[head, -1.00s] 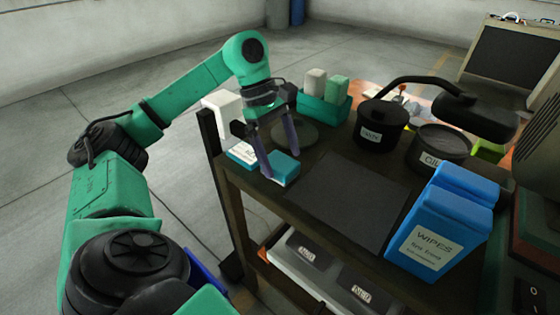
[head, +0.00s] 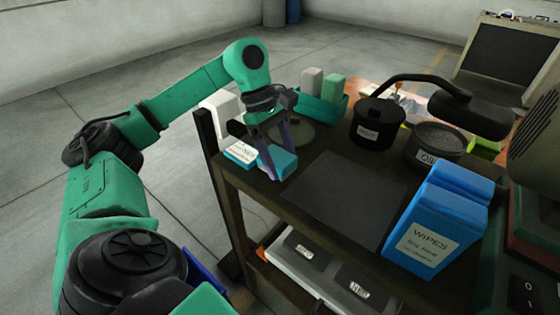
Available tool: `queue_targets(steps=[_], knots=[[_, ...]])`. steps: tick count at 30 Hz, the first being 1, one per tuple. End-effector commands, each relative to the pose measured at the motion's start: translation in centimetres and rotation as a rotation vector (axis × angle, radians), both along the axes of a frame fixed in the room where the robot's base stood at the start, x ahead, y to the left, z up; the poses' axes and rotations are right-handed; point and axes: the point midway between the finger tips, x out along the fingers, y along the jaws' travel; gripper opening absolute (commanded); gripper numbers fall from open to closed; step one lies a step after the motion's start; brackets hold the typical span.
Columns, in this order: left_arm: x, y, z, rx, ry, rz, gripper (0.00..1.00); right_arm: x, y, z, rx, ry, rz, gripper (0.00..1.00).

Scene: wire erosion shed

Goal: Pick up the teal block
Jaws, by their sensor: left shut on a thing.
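The teal block (head: 282,164) is at the left end of the dark bench top (head: 240,179). My left gripper (head: 273,160) points down over it, with its purple fingers on either side of the block. The gripper is shut on the block. The fingers hide part of the block, and I cannot tell whether it is clear of the bench. My right gripper is not in view.
A white-labelled teal box (head: 240,154) lies just left of the block. Behind stand a teal bin (head: 322,110) with upright blocks, a black pot (head: 377,124) and an oil container (head: 434,147). A dark mat (head: 340,199) is bare; blue wipes boxes (head: 437,220) stand at right.

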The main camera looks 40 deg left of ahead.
Motion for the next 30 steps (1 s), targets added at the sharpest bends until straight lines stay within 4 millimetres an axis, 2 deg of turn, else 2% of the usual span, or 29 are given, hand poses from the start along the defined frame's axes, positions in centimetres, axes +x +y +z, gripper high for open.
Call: queue_targets(steps=[5,7,10,12,15,19,27,28,30], knots=[[0.1,-0.1,5.1,-0.006,-0.012,-0.003,0.14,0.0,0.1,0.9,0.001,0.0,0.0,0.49],[0.1,-0.2,8.1,-0.007,-0.013,-0.004,0.14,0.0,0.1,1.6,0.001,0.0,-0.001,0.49],[0.0,0.0,13.1,0.0,-0.008,0.001,0.14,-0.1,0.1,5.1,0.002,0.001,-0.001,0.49],[0.0,0.0,15.4,0.0,-0.006,0.001,0.14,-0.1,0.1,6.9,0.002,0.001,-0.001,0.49],[0.0,0.1,17.6,0.0,-0.005,0.002,0.14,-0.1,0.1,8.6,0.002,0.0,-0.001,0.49],[0.0,0.0,18.8,-0.001,-0.002,0.001,0.14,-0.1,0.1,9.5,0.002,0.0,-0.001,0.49],[0.0,0.0,18.7,-0.001,-0.001,0.0,0.14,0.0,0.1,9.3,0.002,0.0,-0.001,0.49],[0.0,0.0,18.7,-0.001,-0.001,0.0,0.68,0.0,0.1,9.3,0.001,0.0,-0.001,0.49],[0.0,0.0,18.7,-0.001,-0.001,0.0,0.41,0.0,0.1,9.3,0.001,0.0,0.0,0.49]])
